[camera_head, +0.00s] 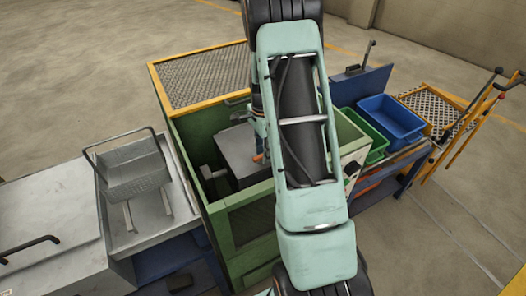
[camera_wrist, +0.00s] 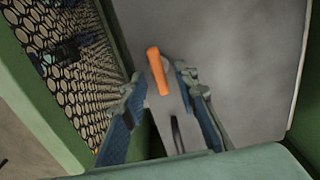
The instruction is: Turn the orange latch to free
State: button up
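The orange latch (camera_wrist: 158,72) is a short bar on a narrow grey mount, seen in the wrist view against a grey plate (camera_wrist: 225,50). My gripper (camera_wrist: 160,88) is open, with one finger to each side of the latch and gaps between fingers and latch. Whether its tips reach down to the latch's depth, I cannot tell. In the head view a small bit of orange (camera_head: 259,158) shows beside my arm, at the grey plate inside the green housing (camera_head: 222,218). My arm hides most of the gripper there.
A mesh panel (camera_wrist: 65,65) in a green frame stands close left of my fingers in the wrist view. In the head view, a grey metal bench (camera_head: 50,225) is at left; a green bin (camera_head: 372,142), a blue bin (camera_head: 392,118) and a yellow rack (camera_head: 440,105) are at right.

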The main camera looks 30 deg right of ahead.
grip_shut()
jog(key=shift+n, duration=0.3)
jog(key=n+b, duration=0.2)
jog(key=shift+w+f+n, duration=0.1)
jog(key=shift+w+n, duration=0.05)
jog(key=shift+n, duration=0.25)
jog(key=n+b, duration=0.1)
jog(key=n, duration=0.2)
jog(key=shift+w+a+n, duration=0.1)
jog(key=shift+n, duration=0.3)
jog(key=n+b, duration=0.1)
jog(key=n, duration=0.4)
jog(key=shift+w+a+b, duration=0.1)
jog(key=shift+b, duration=0.3)
jog(key=n, duration=0.5)
jog(key=shift+a+n+b, duration=0.15)
jog(key=shift+n+b, duration=0.15)
